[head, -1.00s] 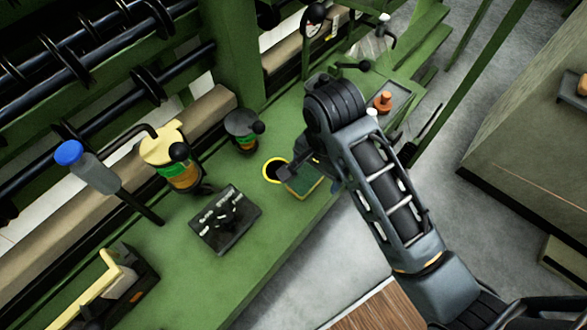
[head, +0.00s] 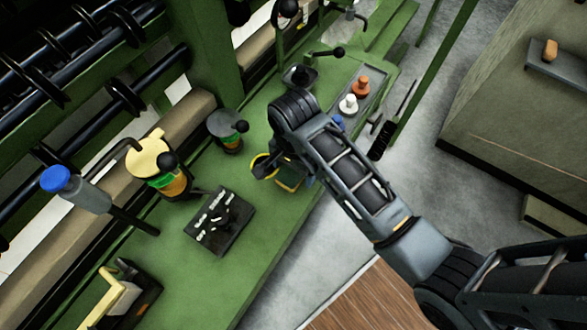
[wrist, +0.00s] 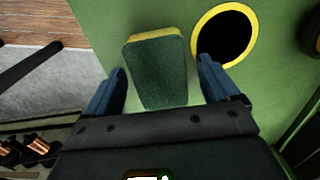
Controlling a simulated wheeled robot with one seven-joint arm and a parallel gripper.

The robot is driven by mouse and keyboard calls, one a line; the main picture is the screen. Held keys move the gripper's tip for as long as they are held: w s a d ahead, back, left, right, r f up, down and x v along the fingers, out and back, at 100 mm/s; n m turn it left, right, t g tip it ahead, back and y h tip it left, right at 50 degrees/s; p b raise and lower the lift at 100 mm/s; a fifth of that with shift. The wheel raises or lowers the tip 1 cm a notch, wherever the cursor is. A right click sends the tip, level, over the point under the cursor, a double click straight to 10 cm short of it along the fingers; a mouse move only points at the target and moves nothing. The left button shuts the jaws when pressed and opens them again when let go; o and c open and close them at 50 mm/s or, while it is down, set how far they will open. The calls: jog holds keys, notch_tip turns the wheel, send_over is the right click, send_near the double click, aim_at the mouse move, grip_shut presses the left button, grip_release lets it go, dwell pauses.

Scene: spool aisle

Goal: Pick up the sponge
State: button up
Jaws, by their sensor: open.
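The sponge (wrist: 156,72) is a block with a dark green top and a yellow edge. It lies on the green machine bench, and in the head view it shows partly (head: 289,181) below my gripper. My gripper (wrist: 162,78) is open, with one blue finger on each side of the sponge in the wrist view. The fingers appear apart from the sponge; their height above the bench is hard to tell. In the head view my gripper (head: 272,168) is small and partly hidden by my arm.
A yellow-rimmed round hole (wrist: 224,36) lies close beside the sponge. A black control box (head: 219,221), a yellow-topped canister (head: 160,165) and a dark-topped can (head: 228,130) stand nearby. A tray with small spools (head: 361,88) lies farther along. The bench's front edge is close.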

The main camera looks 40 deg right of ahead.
jog(key=c, duration=1.1)
jog(key=shift+o, duration=0.2)
